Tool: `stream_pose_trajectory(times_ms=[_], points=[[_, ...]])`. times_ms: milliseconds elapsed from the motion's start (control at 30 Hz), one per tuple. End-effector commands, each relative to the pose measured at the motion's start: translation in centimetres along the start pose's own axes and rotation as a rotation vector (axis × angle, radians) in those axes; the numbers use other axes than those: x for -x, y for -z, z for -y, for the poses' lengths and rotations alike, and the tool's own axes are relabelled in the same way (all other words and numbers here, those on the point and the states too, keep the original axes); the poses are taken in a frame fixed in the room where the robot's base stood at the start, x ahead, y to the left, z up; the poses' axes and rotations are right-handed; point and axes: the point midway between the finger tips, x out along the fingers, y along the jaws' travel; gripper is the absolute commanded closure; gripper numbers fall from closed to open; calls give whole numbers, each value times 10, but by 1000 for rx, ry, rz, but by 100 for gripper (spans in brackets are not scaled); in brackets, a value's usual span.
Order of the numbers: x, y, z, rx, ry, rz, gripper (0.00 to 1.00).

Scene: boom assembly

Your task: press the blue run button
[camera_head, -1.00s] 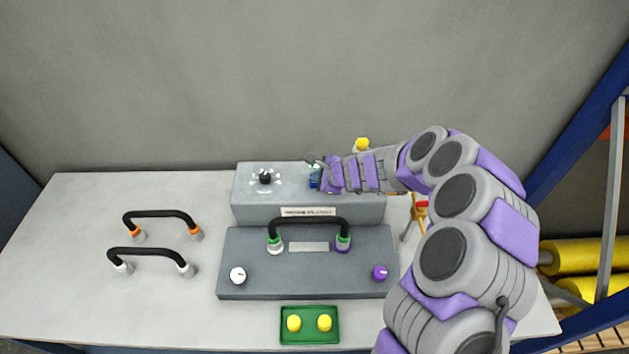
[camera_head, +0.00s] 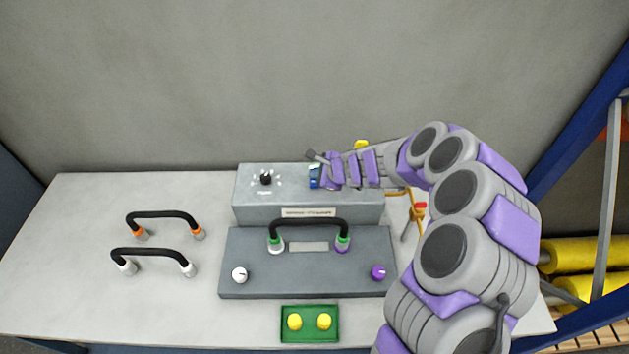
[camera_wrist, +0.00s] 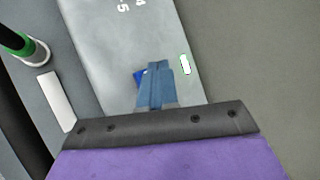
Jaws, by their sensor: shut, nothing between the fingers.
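The control box (camera_head: 300,213) stands at the back of the bench. The blue run button (camera_wrist: 138,76) shows in the wrist view as a dark blue edge on the box's top, just left of my fingers, which hide the rest. My gripper (camera_wrist: 157,65) is shut and empty, its blue-grey fingers pointing at the box top beside and over the button. In the head view my gripper (camera_head: 314,178) is over the right part of the box top. Whether the fingertips touch the button cannot be told.
A black dial (camera_head: 265,178) is on the box's left. A green-lit indicator (camera_wrist: 185,64) is right of my fingers. In front are a grey panel (camera_head: 308,286) with a black handle (camera_head: 308,222) and a green tray (camera_head: 309,338). Two loose handles (camera_head: 163,215) lie left.

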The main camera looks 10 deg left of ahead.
Motion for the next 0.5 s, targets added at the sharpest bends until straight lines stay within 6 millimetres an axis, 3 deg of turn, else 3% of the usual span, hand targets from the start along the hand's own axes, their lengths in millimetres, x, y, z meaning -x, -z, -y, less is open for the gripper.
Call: stream_pose_trajectory(times_ms=[500], points=[[32, -23, 24, 0, 0, 0, 100]])
